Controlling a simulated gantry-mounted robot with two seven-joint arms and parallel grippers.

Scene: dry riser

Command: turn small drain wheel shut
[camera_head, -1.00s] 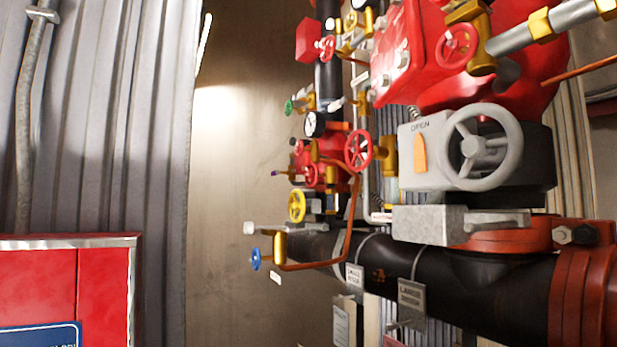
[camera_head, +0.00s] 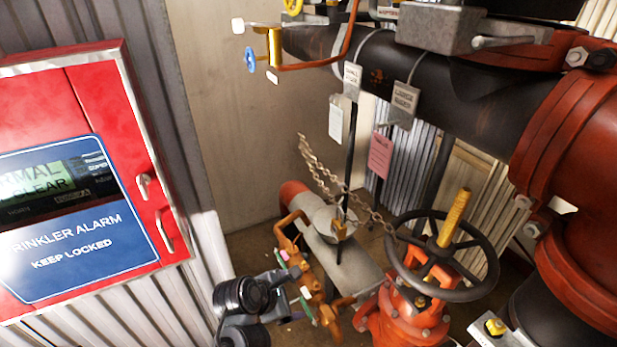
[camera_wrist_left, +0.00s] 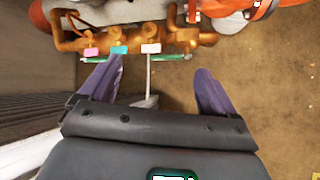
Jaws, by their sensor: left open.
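A small blue handwheel (camera_head: 250,60) sits on a brass valve (camera_head: 268,46) at the upper left of the black pipe in the head view. A small yellow handwheel (camera_head: 292,6) is partly cut off at the top edge. I cannot tell for sure which one is the drain wheel. My left gripper (camera_wrist_left: 160,66) is open and empty in the left wrist view. Its dark fingers point at an orange-brown pipe (camera_wrist_left: 200,40) with coloured tags and green handles. In the head view it is low, well below the blue wheel and apart from it. My right gripper is not in view.
A red alarm cabinet (camera_head: 85,75) stands at the left. A large dark handwheel (camera_head: 478,252) on an orange valve is at the lower right, with a chain (camera_head: 325,180) near it. Tags hang from the black pipe (camera_head: 440,85). Open space lies before the plain wall.

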